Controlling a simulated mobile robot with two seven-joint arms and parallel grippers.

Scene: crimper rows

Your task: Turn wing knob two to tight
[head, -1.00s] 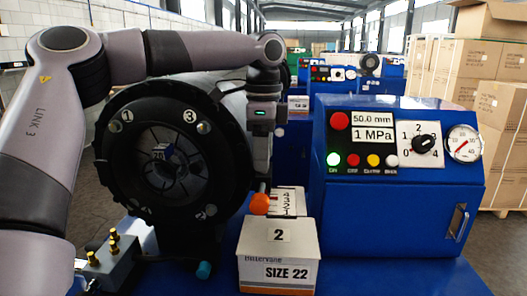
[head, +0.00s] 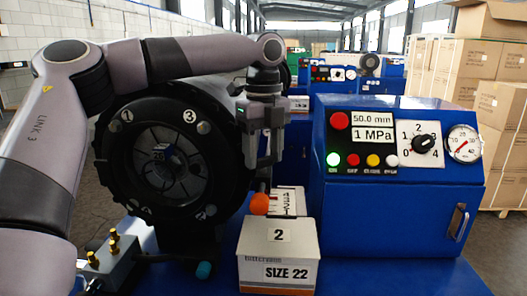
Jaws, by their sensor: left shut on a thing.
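My left gripper (head: 262,164) hangs fingers down at the right side of the black round crimper head (head: 225,150). It is shut just above an orange knob (head: 259,204) with a short dark stem; the exact contact is hard to make out. Beside the knob is a white scale plate (head: 287,200), partly hidden behind the box. The crimper face has several round bolts, with numbers 1 and 3 readable at the top; the lower numbers are unclear. No wing shape or tight mark is clear. My right gripper is not in view.
A box marked 2 and SIZE 22 (head: 278,252) stands just below the orange knob. A blue control console (head: 400,225) with buttons and a gauge is at the right. Cartons are stacked far right.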

